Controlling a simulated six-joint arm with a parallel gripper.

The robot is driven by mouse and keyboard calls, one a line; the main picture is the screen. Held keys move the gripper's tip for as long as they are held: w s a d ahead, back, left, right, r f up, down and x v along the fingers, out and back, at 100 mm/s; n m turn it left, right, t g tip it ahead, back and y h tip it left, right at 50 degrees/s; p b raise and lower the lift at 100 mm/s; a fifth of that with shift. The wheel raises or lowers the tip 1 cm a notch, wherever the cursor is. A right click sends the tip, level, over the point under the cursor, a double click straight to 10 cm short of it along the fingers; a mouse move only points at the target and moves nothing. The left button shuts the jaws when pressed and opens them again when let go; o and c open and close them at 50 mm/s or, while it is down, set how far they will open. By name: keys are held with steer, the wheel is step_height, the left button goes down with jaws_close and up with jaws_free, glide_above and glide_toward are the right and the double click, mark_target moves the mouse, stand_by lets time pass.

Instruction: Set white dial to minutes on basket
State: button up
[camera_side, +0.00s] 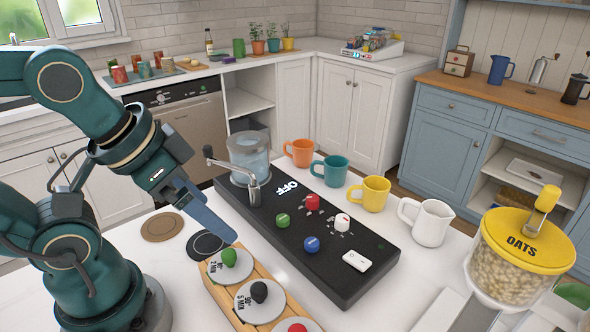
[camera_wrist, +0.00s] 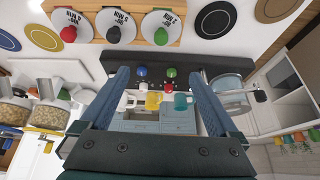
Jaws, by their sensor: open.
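The white dial (camera_side: 342,222) sits on the black panel (camera_side: 370,290), beside a red dial (camera_side: 312,202), a green dial (camera_side: 283,220) and a blue dial (camera_side: 312,243). Small marks around the white dial are too small to read. White round lids stand in a wooden rack; the green-knobbed lid (camera_side: 232,267) reads "2 MIN" and the black-knobbed lid (camera_side: 246,302) reads "5 MIN". A red-knobbed lid (camera_wrist: 73,20) is partly cut off in the side view. No other basket is recognisable. My gripper (camera_wrist: 158,72) is open and empty, above and left of the dials.
A clear water vessel (camera_side: 248,150) with a tap stands at the panel's far end. Several mugs line the far side, including a yellow mug (camera_side: 370,193). An oats jar (camera_side: 515,260) stands at right. A white switch box (camera_side: 357,261) is on the panel.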

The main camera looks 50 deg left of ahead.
steer(key=shift+w+r+n, duration=0.1)
steer(key=shift+w+n, duration=0.05)
steer(key=shift+n, duration=0.15)
steer(key=c, duration=0.4)
steer(key=shift+o, duration=0.2)
steer(key=w+d+r+n+t+h, duration=0.15)
steer(key=w+r+n, duration=0.35)
steer(key=n, duration=0.6)
steer(key=n+g+h, duration=0.2)
steer(key=n+g, duration=0.1)
steer(key=n, duration=1.2)
glide_above(342, 217)
steer(key=s+a, duration=0.1)
steer(key=s, duration=0.2)
step_height(342, 217, down, 6)
steer(key=shift+n+g, duration=0.35)
steer(key=shift+n, duration=0.05)
steer(key=f, duration=0.3)
steer(key=w+f, duration=0.1)
steer(key=f, duration=0.2)
steer(key=w+f, duration=0.1)
steer(key=f, duration=0.2)
steer(key=shift+w+d, duration=0.1)
steer(key=shift+d, duration=0.1)
steer(key=shift+w+d+f, duration=0.15)
steer(key=shift+f, duration=0.35)
